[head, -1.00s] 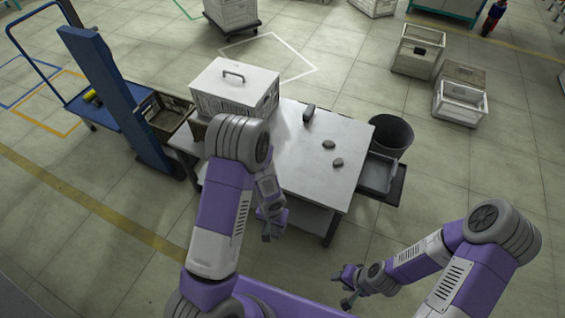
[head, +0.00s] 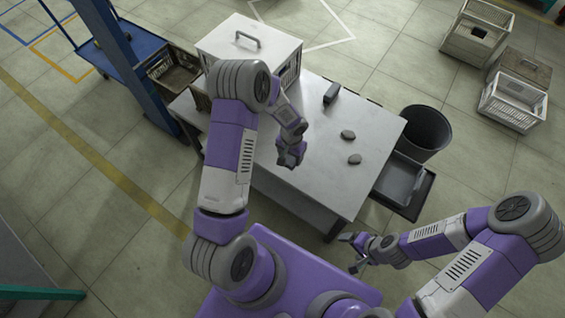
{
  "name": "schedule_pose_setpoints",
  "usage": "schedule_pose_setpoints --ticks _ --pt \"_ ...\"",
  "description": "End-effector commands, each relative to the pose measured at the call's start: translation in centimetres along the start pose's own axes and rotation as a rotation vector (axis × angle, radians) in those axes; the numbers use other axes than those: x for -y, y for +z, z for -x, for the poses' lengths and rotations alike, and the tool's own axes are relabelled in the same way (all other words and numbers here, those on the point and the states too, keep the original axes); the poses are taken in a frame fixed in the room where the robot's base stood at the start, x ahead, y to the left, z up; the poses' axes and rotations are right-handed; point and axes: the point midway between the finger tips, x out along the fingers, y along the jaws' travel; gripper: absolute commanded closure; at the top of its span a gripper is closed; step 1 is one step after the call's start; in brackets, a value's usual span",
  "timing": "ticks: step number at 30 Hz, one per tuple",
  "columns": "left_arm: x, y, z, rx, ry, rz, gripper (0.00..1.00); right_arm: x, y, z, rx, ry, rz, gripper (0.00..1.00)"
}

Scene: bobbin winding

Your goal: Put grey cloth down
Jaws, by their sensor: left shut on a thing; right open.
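My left gripper (head: 290,160) is over the left part of the grey metal table (head: 310,185), near its front edge. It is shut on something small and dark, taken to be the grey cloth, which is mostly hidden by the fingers. I cannot tell whether it touches the tabletop. My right gripper (head: 353,252) is open and empty, in front of the table's near right corner and off the tabletop.
A white lidded box (head: 248,50) stands at the table's back left. A dark block (head: 332,93) and two dark grey lumps (head: 348,134) (head: 354,159) lie on the table. A black bin (head: 425,130) and grey tray (head: 400,182) are at its right. The front right tabletop is clear.

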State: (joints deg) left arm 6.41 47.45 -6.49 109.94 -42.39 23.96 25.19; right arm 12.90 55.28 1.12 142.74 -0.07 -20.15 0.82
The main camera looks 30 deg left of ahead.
Motion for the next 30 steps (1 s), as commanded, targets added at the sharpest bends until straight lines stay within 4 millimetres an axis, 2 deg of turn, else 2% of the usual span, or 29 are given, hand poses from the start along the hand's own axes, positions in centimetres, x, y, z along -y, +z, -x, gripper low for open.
schedule_pose_setpoints --ticks 1,3,10,14,21,28,30 --pt "1.4 -0.9 -1.8 -0.004 0.002 0.007 0.61 -0.8 -0.1 -2.1 0.000 0.000 0.000 0.19" --pt "2.9 -1.8 -2.5 -0.001 0.004 0.000 0.61 -1.3 -0.2 -3.4 0.000 0.000 0.000 0.19" --pt "6.3 -3.3 -3.4 0.005 0.017 -0.016 0.61 -2.1 -0.3 -5.7 -0.001 0.000 0.000 0.19" --pt "6.8 -3.5 -4.2 0.009 0.021 -0.021 0.61 -2.3 -0.3 -6.3 -0.002 0.000 0.001 0.19" --pt "6.7 -3.5 -8.5 0.009 0.021 -0.022 0.61 -2.8 -0.4 -7.5 -0.002 0.000 0.001 0.19" --pt "6.7 -3.5 -10.3 0.008 0.021 -0.020 0.61 -3.0 -0.4 -8.0 -0.002 0.000 0.001 0.19" --pt "6.7 -3.4 -11.3 0.010 0.021 -0.021 0.61 -3.1 -0.4 -8.3 -0.002 0.000 0.001 0.19"
